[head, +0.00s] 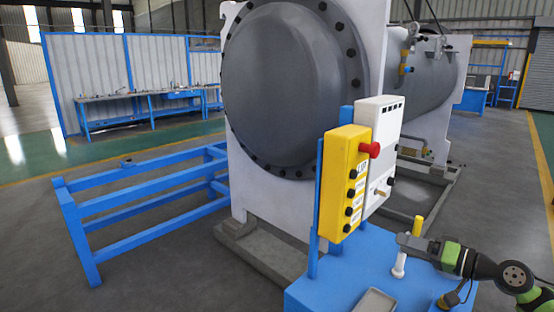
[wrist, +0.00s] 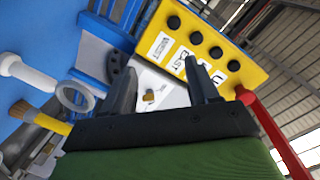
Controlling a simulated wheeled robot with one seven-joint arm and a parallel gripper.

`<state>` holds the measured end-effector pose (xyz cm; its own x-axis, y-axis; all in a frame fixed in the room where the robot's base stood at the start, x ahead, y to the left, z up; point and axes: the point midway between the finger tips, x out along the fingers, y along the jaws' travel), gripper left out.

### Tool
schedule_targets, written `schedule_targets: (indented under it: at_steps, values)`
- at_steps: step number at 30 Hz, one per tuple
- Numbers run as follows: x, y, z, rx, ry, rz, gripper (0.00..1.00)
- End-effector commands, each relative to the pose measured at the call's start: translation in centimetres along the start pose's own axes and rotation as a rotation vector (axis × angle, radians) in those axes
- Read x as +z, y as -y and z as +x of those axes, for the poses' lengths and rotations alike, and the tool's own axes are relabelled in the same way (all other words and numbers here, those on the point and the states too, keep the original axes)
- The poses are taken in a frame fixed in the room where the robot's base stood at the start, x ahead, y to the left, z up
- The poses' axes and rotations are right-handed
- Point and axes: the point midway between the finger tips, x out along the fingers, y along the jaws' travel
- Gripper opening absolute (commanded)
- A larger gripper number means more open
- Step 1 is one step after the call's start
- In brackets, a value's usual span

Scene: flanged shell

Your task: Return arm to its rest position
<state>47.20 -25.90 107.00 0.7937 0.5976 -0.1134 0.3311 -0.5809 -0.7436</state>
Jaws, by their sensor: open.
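My arm reaches in from the right edge in the head view, over the blue stand (head: 345,270). My gripper (head: 405,240) is at its end, close to a white upright piece (head: 399,264) on the stand. In the wrist view my gripper (wrist: 155,85) is open, with its two dark fingers apart and nothing held between them. Beyond the fingers is a white box (wrist: 165,92) with a brass-coloured fitting, and the yellow control box (wrist: 215,50) with several black buttons.
The yellow control box (head: 344,183) with a red knob and the white box (head: 378,140) stand on the blue stand. Behind is the large grey flanged shell (head: 285,85). A blue frame (head: 140,205) lies left. Open floor (head: 480,170) shows at right.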

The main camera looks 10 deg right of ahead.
Motion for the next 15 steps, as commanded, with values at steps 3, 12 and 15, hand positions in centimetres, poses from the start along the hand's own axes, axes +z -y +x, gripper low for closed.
schedule_targets:
  at_steps: [3,12,15]
  values:
    - [2.6,4.0,5.7,0.074,0.203,-0.022,0.6]
    - [14.1,16.5,11.3,0.49,0.691,-0.203,0.6]
    - [16.8,20.5,9.0,0.633,0.743,-0.282,0.6]
